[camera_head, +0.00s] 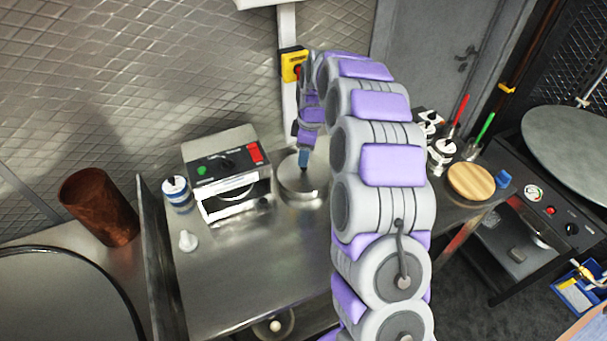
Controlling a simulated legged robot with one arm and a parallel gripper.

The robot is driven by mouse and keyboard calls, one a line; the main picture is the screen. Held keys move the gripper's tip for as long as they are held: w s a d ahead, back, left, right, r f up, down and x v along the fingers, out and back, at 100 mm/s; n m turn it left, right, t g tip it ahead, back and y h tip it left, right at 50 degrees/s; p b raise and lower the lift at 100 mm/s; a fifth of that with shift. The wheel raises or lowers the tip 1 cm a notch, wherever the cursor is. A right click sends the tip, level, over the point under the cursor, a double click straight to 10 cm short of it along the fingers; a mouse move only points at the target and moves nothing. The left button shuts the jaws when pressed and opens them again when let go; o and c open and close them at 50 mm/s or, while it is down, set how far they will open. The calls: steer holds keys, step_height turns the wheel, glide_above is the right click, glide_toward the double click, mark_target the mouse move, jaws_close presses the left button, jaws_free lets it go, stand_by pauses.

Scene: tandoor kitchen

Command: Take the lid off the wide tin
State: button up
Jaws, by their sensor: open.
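The wide tin (301,201) is a low, round, silvery metal vessel on the steel counter, just right of the white-fronted appliance. Its flat, shiny lid (288,176) appears to be on it. My gripper (304,158) points down from above, with its tip over the middle of the lid. A small blue part shows at the tip; I cannot tell whether it belongs to my gripper or to the lid. My gripper is open, and whether it touches the lid is unclear. My arm passes close to the tin's right side.
A white-fronted appliance (226,176) stands close left of the tin. A blue-and-white can (177,194) and a small white bottle (188,241) are farther left. The front of the steel counter (255,270) is clear. A round wooden board (471,182) lies at right.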

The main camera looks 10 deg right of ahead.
mark_target(304, 170)
steer(key=shift+w+f+b, duration=0.15)
steer(key=shift+f+b, duration=0.25)
steer(key=shift+f, duration=0.95)
steer(key=shift+w+f+b, duration=0.1)
steer(key=shift+f+b, duration=0.3)
steer(key=shift+f, duration=0.95)
steer(key=shift+c, duration=0.2)
jaws_close()
